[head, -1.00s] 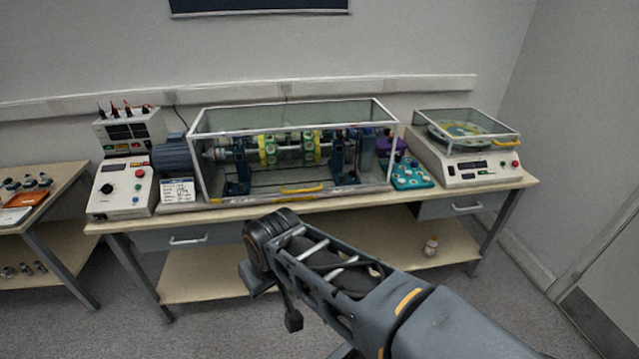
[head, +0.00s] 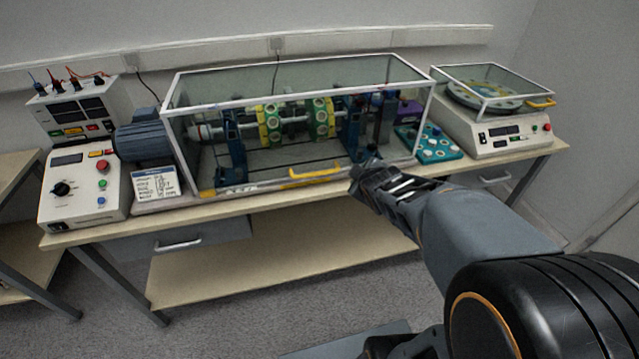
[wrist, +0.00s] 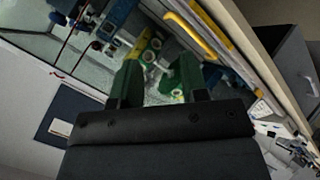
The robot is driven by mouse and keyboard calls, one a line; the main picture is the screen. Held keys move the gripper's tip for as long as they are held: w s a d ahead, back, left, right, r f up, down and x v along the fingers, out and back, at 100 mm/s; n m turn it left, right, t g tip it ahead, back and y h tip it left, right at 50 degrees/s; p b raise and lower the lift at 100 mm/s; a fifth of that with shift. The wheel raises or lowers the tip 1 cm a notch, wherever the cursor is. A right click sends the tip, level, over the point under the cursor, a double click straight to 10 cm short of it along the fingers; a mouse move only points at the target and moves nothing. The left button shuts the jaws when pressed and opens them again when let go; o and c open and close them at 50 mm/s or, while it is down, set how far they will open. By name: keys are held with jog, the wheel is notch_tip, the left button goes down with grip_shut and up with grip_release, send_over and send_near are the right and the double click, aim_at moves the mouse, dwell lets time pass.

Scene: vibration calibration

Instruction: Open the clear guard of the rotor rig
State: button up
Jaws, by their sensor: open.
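The clear guard (head: 300,76) is a white-framed transparent box. It stands closed over the rotor rig, whose shaft carries green and yellow discs (head: 270,124). A yellow handle (head: 316,172) runs along the guard's lower front edge. In the wrist view the handle (wrist: 205,34) lies beyond the fingers, up and to the right. My gripper (head: 362,172) is just right of the handle in the head view, in front of the guard. In the wrist view its two fingers (wrist: 157,80) are apart with nothing between them. I see no contact with the handle.
A blue motor (head: 143,140) and a control box (head: 84,187) stand left of the guard. A teal tray (head: 440,148) and a balancing machine (head: 497,130) with its own clear cover stand to the right. The bench front edge (head: 240,207) runs below the guard.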

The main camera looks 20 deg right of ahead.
jog(key=w+f+n+t+y+b, duration=0.2)
jog(key=w+f+n+b, duration=0.15)
jog(key=f+n, duration=0.2)
jog(key=n+t+y+b, duration=0.2)
jog(key=n+y, duration=0.4)
jog(key=n, duration=0.1)
send_near(317, 174)
jog(key=x, duration=1)
jog(key=shift+w+d+f, duration=0.1)
jog(key=shift+w+f, duration=0.1)
jog(key=shift+w, duration=0.1)
jog(key=shift+c, duration=0.2)
grip_shut()
